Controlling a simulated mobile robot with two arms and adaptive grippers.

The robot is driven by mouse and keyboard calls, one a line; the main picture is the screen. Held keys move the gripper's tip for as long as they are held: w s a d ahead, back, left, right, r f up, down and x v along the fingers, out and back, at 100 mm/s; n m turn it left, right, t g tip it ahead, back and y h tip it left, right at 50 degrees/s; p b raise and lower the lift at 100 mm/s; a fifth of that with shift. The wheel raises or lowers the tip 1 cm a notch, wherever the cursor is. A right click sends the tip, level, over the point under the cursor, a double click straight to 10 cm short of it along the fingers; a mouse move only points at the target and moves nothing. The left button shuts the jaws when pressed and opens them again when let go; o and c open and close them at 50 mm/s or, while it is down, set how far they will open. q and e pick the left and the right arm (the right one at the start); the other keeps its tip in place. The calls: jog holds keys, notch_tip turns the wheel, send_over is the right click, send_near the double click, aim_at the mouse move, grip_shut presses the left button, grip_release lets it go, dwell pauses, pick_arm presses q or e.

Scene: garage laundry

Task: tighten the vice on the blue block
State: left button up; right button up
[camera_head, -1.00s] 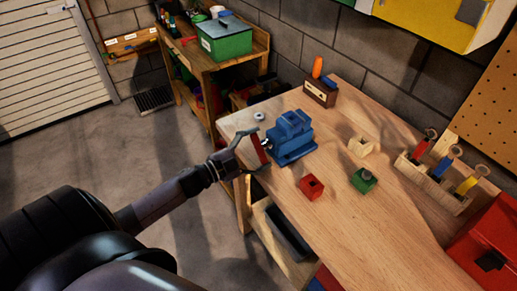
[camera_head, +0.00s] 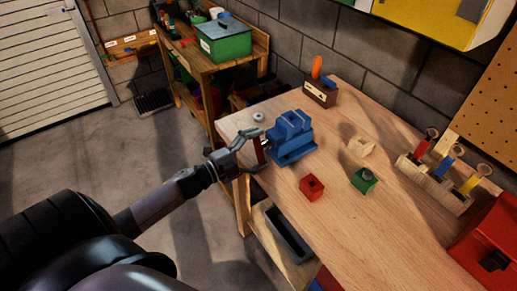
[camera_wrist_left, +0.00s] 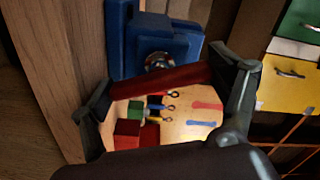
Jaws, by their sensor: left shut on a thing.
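The blue vice (camera_head: 291,150) stands at the left end of the wooden workbench, its screw side facing my left arm. A blue block (camera_head: 294,119) appears to sit in its jaws; both are the same blue, so I cannot tell whether the jaws press on it. The red handle bar (camera_head: 259,151) is on the vice's front screw. My left gripper (camera_head: 258,152) is shut on this handle, one finger at each end. In the left wrist view the handle (camera_wrist_left: 165,81) spans between the fingers, with the screw end and vice body (camera_wrist_left: 160,38) behind it. My right gripper is out of view.
On the bench (camera_head: 335,225) are a red block (camera_head: 312,187), a green block (camera_head: 364,180), a pale wooden piece (camera_head: 361,147), a small metal ring (camera_head: 258,117) and a tool rack (camera_head: 432,185). A red toolbox (camera_head: 485,245) stands at right. Open floor lies left.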

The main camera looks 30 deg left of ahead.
pick_arm(q)
jog(key=shift+a+f, duration=0.1)
jog(key=shift+f, duration=0.05)
jog(key=o, duration=1.1)
jog(key=shift+s+a+f, duration=0.1)
jog(key=shift+s+f, duration=0.1)
jog(key=shift+s, duration=0.15)
jog(key=shift+r+v, duration=0.25)
jog(key=shift+v, duration=1.55)
jog(key=shift+r+v, duration=0.2)
jog(key=shift+v, duration=1.6)
